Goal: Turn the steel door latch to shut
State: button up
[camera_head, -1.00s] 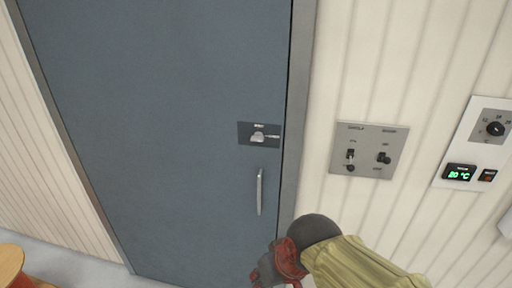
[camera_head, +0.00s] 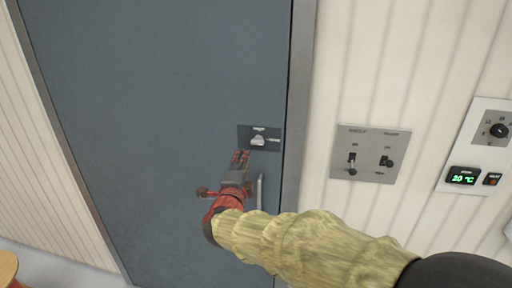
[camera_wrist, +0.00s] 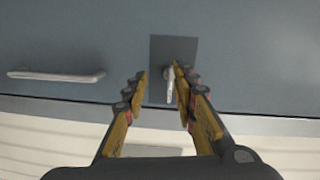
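The steel latch (camera_head: 258,141) sits on a dark plate (camera_head: 245,132) near the right edge of the blue-grey door (camera_head: 150,110). My gripper (camera_head: 241,155) is just below and left of the latch, with its fingers pointing up toward it. In the wrist view, my gripper (camera_wrist: 162,77) is open, its two fingers apart with nothing held. The latch's lever (camera_wrist: 169,88) shows in the gap between the fingertips, closer to the right one. I cannot tell whether a finger touches it. The dark plate (camera_wrist: 173,46) is beyond.
The door's pull handle (camera_head: 260,188) is just below the latch, partly behind my gripper; it also shows in the wrist view (camera_wrist: 56,76). A switch panel (camera_head: 370,153) and a thermostat panel (camera_head: 480,145) are on the right wall. A round wooden top (camera_head: 8,268) is bottom left.

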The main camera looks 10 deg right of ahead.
aim_at(257, 144)
jog(key=shift+w+d+r+m+h+b, duration=0.2)
jog(key=shift+w+d+r+m+h, duration=0.15)
jog(key=shift+w+d, duration=0.65)
jog(key=shift+w+d+r+m+h+b, duration=0.2)
jog(key=shift+w+d+m+h, duration=0.1)
jog(key=shift+w+d, duration=0.65)
jog(key=shift+w+d+r+m+h+b, duration=0.3)
jog(key=shift+w+d, duration=0.4)
jog(key=shift+w, duration=0.5)
jog(key=shift+c, duration=0.2)
grip_shut()
